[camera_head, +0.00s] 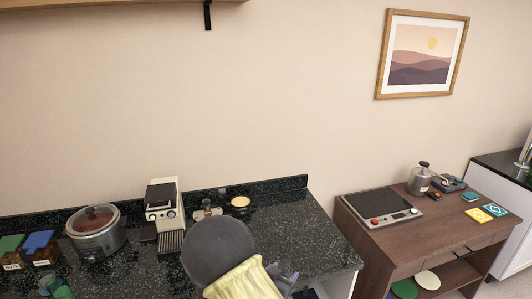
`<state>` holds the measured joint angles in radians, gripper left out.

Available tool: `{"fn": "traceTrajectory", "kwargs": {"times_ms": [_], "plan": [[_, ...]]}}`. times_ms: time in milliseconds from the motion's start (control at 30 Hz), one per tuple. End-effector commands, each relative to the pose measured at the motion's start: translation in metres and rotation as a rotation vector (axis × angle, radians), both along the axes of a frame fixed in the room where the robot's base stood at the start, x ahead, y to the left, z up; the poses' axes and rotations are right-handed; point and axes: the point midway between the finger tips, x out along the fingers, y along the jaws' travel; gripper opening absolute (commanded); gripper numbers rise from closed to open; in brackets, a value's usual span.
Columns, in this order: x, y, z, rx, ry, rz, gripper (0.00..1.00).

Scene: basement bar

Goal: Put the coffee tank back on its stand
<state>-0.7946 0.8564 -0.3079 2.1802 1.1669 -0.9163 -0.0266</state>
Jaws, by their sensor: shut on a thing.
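A cream and black coffee machine (163,209) stands upright on the dark speckled counter, left of my arm. Just right of it is a small low item with a red part (207,210), partly hidden by my arm. I cannot tell which of these is the stand. A small round pot with a tan top (240,204) stands beside that item. My gripper (283,276) shows only in part, at the lower edge past my yellow arm link, over the counter's right part. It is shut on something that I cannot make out. I cannot pick out the coffee tank with certainty.
A slow cooker (96,236) and boxes with blue (39,243) and green lids stand at the counter's left. The counter (290,222) is clear at its right end. Past a gap, a brown desk (450,224) holds a hotplate (381,207) and a metal kettle (420,180).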

Motion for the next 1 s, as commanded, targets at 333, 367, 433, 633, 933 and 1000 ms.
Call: {"fn": "traceTrajectory", "kwargs": {"times_ms": [333, 367, 433, 633, 933, 1000], "plan": [[0.018, -0.049, -0.035, -0.002, 0.004, 0.14, 0.0], [0.019, -0.052, -0.038, -0.001, 0.003, 0.155, 0.0], [0.021, -0.06, -0.047, -0.002, 0.004, 0.193, 0.0], [0.019, -0.081, -0.082, -0.003, 0.006, 0.312, 0.0], [-0.009, -0.103, -0.147, 0.0, 0.006, 0.507, 0.0], [-0.014, -0.104, -0.154, 0.001, 0.003, 0.529, 0.0]]}}
